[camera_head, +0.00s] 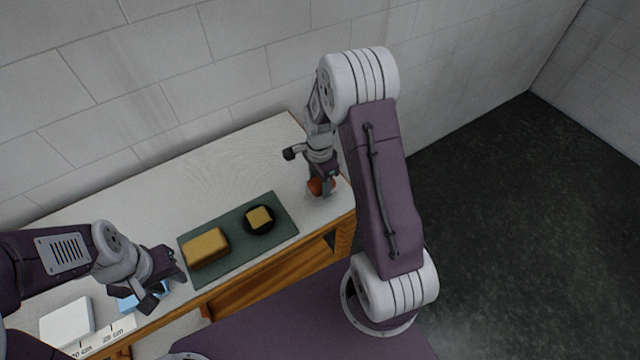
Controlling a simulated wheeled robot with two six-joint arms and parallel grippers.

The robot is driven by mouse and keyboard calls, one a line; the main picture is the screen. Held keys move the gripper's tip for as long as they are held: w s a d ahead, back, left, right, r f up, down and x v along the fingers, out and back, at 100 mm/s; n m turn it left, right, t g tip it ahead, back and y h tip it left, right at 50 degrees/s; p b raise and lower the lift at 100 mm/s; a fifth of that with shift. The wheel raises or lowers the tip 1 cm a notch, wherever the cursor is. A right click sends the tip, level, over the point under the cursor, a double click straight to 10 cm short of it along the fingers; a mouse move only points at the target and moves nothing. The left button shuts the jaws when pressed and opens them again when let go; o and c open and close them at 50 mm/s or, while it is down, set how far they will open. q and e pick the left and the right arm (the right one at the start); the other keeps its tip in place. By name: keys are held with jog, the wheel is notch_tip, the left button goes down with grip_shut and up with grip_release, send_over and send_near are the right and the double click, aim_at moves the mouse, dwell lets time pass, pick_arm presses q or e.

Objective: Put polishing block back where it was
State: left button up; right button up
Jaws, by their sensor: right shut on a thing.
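My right gripper (322,188) is low over the right end of the table, shut on a small orange-brown object (316,186) that its fingers partly hide. I cannot tell whether that object touches the tabletop. A yellow-tan block (206,248) lies on the left part of a dark green mat (228,263). A smaller yellow square piece (259,216) sits in a round black dish (261,232) on the mat's right part. Which of these is the polishing block is not clear. My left gripper (168,289) is open and empty left of the mat, over a light blue thing (127,303) that it partly covers.
The pale table (150,205) stands against a grey block wall (180,60). A white box (67,322) and a white strip with dark lettering (108,337) are at the lower left. The tabletop behind the mat is clear.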

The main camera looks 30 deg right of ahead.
jog(key=shift+f, duration=0.7)
jog(key=shift+w+f, duration=0.15)
jog(key=shift+f, duration=0.15)
jog(key=shift+w, duration=0.15)
jog(key=shift+s+f, duration=0.2)
jog(key=o, duration=1.3)
jog(key=shift+w, duration=0.1)
jog(key=shift+r, duration=0.15)
